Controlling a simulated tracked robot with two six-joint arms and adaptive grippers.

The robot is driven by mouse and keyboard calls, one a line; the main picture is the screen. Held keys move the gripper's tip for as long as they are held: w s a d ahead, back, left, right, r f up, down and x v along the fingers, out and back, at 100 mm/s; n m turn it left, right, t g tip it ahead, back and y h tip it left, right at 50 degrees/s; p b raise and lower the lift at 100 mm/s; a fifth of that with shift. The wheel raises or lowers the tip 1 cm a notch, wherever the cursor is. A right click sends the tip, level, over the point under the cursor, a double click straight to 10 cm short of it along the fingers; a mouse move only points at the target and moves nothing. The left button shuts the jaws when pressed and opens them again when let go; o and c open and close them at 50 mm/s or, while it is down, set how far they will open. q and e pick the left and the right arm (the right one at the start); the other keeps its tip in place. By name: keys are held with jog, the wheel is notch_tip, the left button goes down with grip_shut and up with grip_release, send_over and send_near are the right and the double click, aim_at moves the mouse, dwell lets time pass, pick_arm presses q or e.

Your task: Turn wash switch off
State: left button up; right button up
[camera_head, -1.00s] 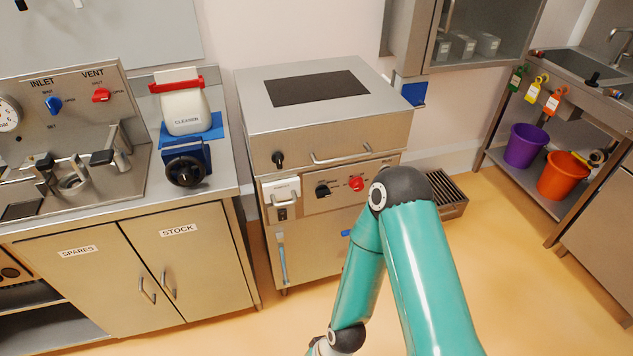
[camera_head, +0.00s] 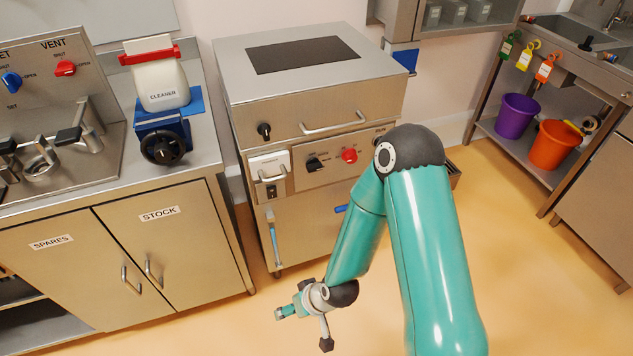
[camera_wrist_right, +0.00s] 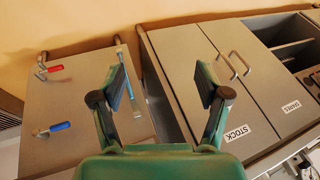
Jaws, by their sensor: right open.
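The steel washing unit (camera_head: 318,120) stands in the middle of the head view. Its front carries a white-labelled panel with a small black switch (camera_head: 271,191), a black knob (camera_head: 313,163) and a red knob (camera_head: 349,155). The labels are too small to read, so I cannot tell which is the wash switch or how it is set. My right gripper (camera_head: 304,329) is low in front of the unit, apart from it. In the right wrist view my right gripper (camera_wrist_right: 161,83) is open and empty. My left gripper is out of view.
A counter with STOCK and SPARES doors (camera_head: 160,255) stands left, bearing a cleaner bottle (camera_head: 161,84) and a black handwheel (camera_head: 162,146). A sink bench with purple (camera_head: 516,116) and orange (camera_head: 554,145) buckets stands right. Free floor (camera_head: 520,260) lies between. My right arm hides part of the unit.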

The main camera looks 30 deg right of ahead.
jog(key=w+d+f+t+h+b, duration=0.1)
jog(key=w+d+f+t+b, duration=0.1)
jog(key=w+d+t+b, duration=0.35)
jog(key=t+h+b, duration=0.6)
jog(key=t+b, duration=0.2)
jog(key=b, duration=0.9)
send_near(316, 170)
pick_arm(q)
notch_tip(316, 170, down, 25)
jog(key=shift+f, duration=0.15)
pick_arm(e)
jog(key=shift+m+g, duration=0.25)
jog(key=shift+m, duration=0.05)
jog(key=x, duration=1)
jog(key=shift+a+r, duration=0.1)
jog(key=shift+r, duration=0.05)
jog(key=shift+c, duration=0.3)
jog(key=shift+s, duration=0.1)
jog(key=c, duration=1.1)
